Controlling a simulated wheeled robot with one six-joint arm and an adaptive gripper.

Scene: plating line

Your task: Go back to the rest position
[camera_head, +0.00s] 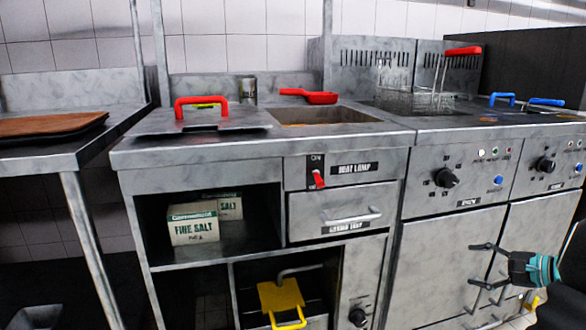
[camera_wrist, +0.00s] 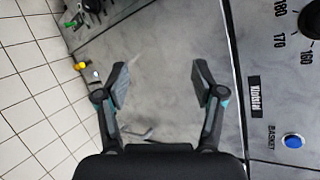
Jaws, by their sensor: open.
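My gripper (camera_head: 477,265) is at the lower right of the head view, in front of the fryer cabinet doors (camera_head: 450,250). Its two fingers are spread apart with nothing between them. In the wrist view the open fingers (camera_wrist: 158,82) stand in front of a grey metal cabinet front (camera_wrist: 165,45). They appear clear of it, though the exact gap cannot be told. A black knob (camera_wrist: 312,20) and a blue button (camera_wrist: 292,141) show to the right there.
A red-handled lid (camera_head: 235,118) and a red scoop (camera_head: 315,97) lie farther left. White floor tiles (camera_wrist: 30,85) look clear.

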